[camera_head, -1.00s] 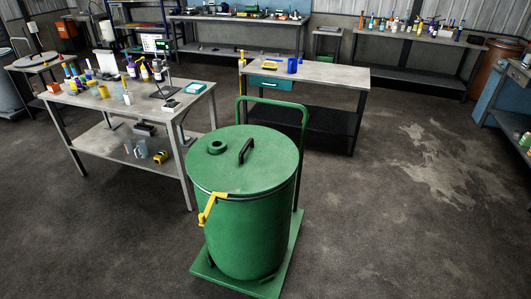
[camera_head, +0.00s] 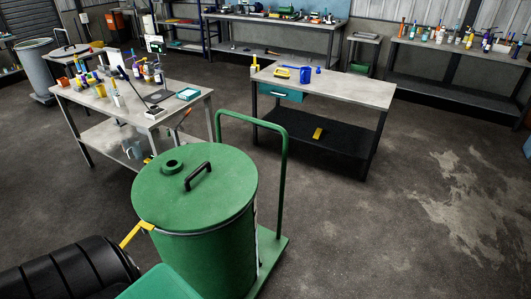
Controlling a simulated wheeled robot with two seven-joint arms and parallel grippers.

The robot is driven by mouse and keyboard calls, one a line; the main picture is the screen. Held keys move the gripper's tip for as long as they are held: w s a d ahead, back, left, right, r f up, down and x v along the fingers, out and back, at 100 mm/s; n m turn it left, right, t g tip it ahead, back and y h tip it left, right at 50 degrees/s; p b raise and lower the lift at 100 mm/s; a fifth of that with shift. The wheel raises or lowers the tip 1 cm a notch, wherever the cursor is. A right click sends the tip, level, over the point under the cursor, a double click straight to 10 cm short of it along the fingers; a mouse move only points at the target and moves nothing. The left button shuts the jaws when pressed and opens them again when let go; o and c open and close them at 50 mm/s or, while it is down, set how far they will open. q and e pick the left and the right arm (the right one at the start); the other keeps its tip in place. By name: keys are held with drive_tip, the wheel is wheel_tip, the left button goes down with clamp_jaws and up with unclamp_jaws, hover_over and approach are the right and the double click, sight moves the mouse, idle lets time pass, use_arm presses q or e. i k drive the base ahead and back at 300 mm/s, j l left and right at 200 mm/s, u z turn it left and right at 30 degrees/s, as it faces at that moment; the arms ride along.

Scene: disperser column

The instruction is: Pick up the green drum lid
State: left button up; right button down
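The green drum lid (camera_head: 205,200) sits on top of the green drum (camera_head: 205,258), in the lower left of the head view. A black arched handle (camera_head: 198,177) stands on the lid, with a round green bung (camera_head: 172,167) to its left. A yellow lever (camera_head: 133,233) juts out at the left of the rim. Neither gripper shows. A black ribbed part and a teal part, which may be my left arm, fill the lower left corner, in front of the drum's lower left side.
The drum stands on a green trolley (camera_head: 273,250) with an upright handle behind. A cluttered workbench (camera_head: 200,90) is behind left. A bench with a teal drawer (camera_head: 345,90) is behind right. The floor at the right (camera_head: 400,240) is open.

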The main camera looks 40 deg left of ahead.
sight(191, 187)
drive_tip(key=i+l, duration=0.1)
drive_tip(key=i, duration=0.3)
drive_tip(key=i+l+u, duration=0.1)
drive_tip(key=i, duration=0.35)
drive_tip(key=i+l, duration=0.15)
drive_tip(key=i, duration=0.25)
drive_tip(key=i+u, duration=0.3)
drive_tip(key=u, duration=0.15)
drive_tip(key=i+u, duration=0.3)
drive_tip(key=u, duration=0.15)
drive_tip(key=i+l+u, duration=0.1)
drive_tip(key=i+u, duration=0.15)
drive_tip(key=u, duration=0.25)
drive_tip(key=i+l+u, duration=0.25)
drive_tip(key=u, duration=0.2)
